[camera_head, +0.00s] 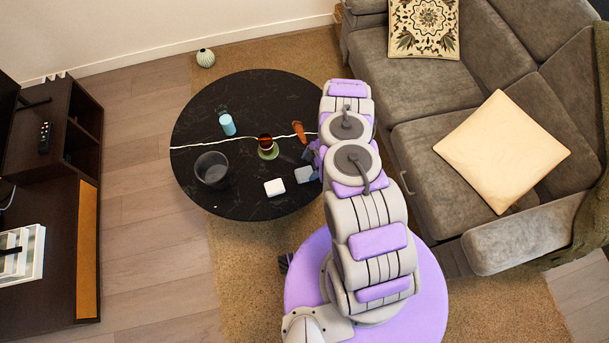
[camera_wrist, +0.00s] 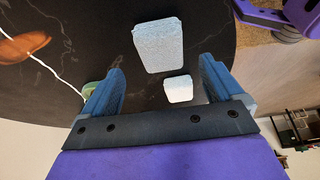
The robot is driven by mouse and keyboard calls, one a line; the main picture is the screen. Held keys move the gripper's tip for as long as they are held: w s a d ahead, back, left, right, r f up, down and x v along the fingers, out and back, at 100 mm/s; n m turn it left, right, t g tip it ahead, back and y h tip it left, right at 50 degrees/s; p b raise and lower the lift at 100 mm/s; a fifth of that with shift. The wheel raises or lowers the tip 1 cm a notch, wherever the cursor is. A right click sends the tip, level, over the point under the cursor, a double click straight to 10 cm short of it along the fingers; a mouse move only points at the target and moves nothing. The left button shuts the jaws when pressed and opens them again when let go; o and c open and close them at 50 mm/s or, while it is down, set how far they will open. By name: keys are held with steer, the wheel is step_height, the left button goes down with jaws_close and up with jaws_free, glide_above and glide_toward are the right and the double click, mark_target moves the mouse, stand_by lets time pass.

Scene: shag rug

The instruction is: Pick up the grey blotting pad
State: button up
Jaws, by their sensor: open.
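The grey blotting pad (camera_head: 304,174) is a small pale grey block lying flat on the black round table, near its right edge. In the wrist view the pad (camera_wrist: 158,45) shows large, just beyond the fingertips and roughly centred between them. My gripper (camera_wrist: 160,78) is open and empty, with its blue fingers on either side. In the head view my gripper (camera_head: 312,163) is close by the pad and partly hidden by my arm. The gap between fingers and pad cannot be judged exactly.
A similar white block (camera_head: 274,187) lies left of the pad; it also shows between the fingers (camera_wrist: 178,88). The black table (camera_head: 235,200) also holds a cup on a green saucer (camera_head: 268,153), an orange object (camera_head: 299,130), a blue cylinder (camera_head: 227,124), a dark bowl (camera_head: 211,168) and a white line.

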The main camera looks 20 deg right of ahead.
mark_target(306, 172)
steer(key=b+x, duration=0.2)
steer(key=x, duration=0.3)
steer(key=shift+s+f, duration=0.1)
steer(key=shift+f, duration=0.35)
steer(key=shift+r, duration=0.1)
steer(key=shift+c, duration=0.3)
steer(key=c, duration=1)
steer(key=shift+r, duration=0.1)
step_height(306, 172, up, 8)
steer(key=shift+r+p, duration=0.1)
steer(key=shift+p, duration=1.15)
steer(key=shift+r, duration=0.8)
